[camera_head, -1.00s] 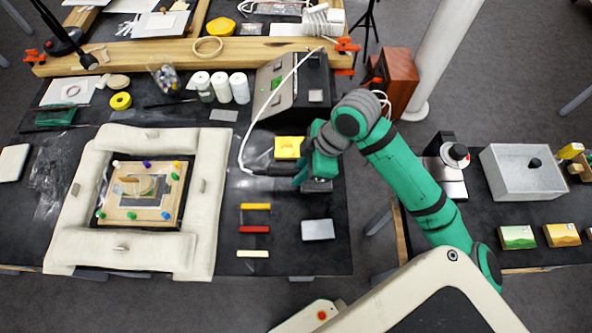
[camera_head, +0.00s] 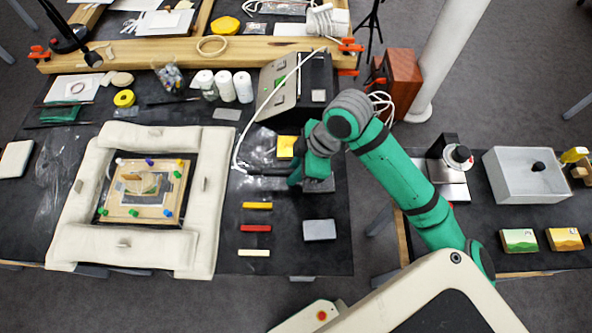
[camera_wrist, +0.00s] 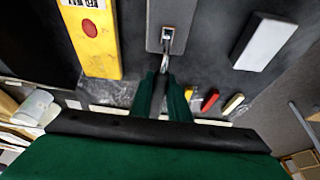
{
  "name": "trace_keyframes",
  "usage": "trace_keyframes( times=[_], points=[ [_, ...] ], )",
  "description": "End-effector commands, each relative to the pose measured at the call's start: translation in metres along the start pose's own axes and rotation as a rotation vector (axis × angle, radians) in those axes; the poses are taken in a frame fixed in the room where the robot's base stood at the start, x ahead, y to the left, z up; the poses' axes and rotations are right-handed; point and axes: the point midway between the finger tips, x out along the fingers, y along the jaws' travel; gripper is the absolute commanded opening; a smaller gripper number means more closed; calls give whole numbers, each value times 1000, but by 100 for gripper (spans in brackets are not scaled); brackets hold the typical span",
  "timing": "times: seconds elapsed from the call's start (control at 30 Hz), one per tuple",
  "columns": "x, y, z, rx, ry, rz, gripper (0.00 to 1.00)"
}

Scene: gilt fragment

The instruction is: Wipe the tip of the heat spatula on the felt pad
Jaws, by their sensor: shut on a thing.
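My gripper (camera_wrist: 165,98) is shut on the heat spatula, whose dark handle (camera_wrist: 160,82) shows between the green fingers in the wrist view. The spatula's bent metal tip (camera_wrist: 167,34) lies over the near end of the grey felt pad (camera_wrist: 174,12); I cannot tell if it touches. In the head view my gripper (camera_head: 297,181) is low over the table at the left edge of the felt pad (camera_head: 321,186), partly covering it. The spatula is mostly hidden there by the gripper and arm.
A yellow block (camera_head: 287,147) sits just behind the gripper. A grey block (camera_head: 319,230) and yellow, red and cream bars (camera_head: 255,229) lie in front. A white cable (camera_head: 243,140) loops from the control box (camera_head: 294,85). The padded frame (camera_head: 207,185) stands left.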

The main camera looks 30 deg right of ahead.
Motion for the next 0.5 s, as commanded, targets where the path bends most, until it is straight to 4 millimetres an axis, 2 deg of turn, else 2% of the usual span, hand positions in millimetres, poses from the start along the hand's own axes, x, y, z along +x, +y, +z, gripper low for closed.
trace_keyframes(
  times=[0.5],
  points=[
    [7,-1,-17,-1,1,-1,0]
  ],
)
